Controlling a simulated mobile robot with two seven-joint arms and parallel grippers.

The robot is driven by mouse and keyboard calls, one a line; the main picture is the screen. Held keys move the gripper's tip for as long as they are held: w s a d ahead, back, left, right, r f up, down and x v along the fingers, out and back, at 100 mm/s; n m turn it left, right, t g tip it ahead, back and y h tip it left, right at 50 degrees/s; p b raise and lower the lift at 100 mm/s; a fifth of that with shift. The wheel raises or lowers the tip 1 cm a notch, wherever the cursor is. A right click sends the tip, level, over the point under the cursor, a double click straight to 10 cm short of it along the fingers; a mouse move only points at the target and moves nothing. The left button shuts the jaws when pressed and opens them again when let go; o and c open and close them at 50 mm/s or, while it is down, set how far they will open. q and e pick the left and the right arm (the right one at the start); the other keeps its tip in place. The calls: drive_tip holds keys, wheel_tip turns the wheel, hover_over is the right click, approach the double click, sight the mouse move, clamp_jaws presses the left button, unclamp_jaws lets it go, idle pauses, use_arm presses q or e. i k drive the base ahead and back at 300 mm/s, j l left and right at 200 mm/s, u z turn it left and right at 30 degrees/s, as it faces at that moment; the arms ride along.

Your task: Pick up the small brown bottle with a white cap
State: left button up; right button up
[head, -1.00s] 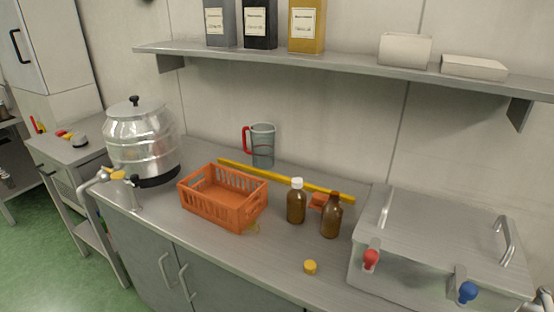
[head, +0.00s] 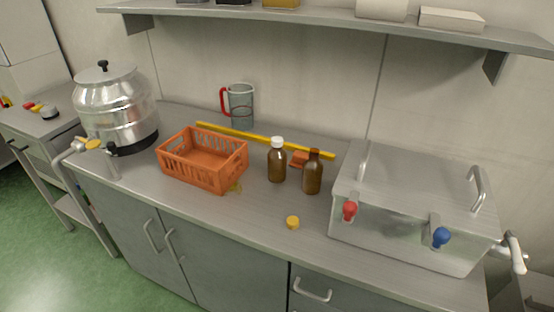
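The small brown bottle with a white cap (head: 277,162) stands upright on the steel counter (head: 225,209), right of the orange crate. A second brown bottle (head: 313,175), with a brown top and no white cap, stands close to its right. Neither of my grippers shows in the head view.
An orange crate (head: 175,168) stands left of the bottles. A yellow bar (head: 221,131) and an orange item lie behind them. A yellow cap (head: 292,222) lies in front. A steel box (head: 385,222) with red and blue knobs stands right, a metal vessel (head: 115,105) left, and a jug (head: 241,104) behind.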

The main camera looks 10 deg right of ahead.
sight(276, 158)
drive_tip(key=i+j, duration=0.2)
drive_tip(key=j, duration=0.15)
drive_tip(key=i+j, duration=0.2)
drive_tip(key=i+j+z, duration=0.1)
drive_tip(key=j, duration=0.25)
drive_tip(key=i+j+z, duration=0.1)
drive_tip(key=j, duration=0.25)
drive_tip(key=i+j+z, duration=0.1)
drive_tip(key=j, duration=0.3)
drive_tip(key=i, duration=0.1)
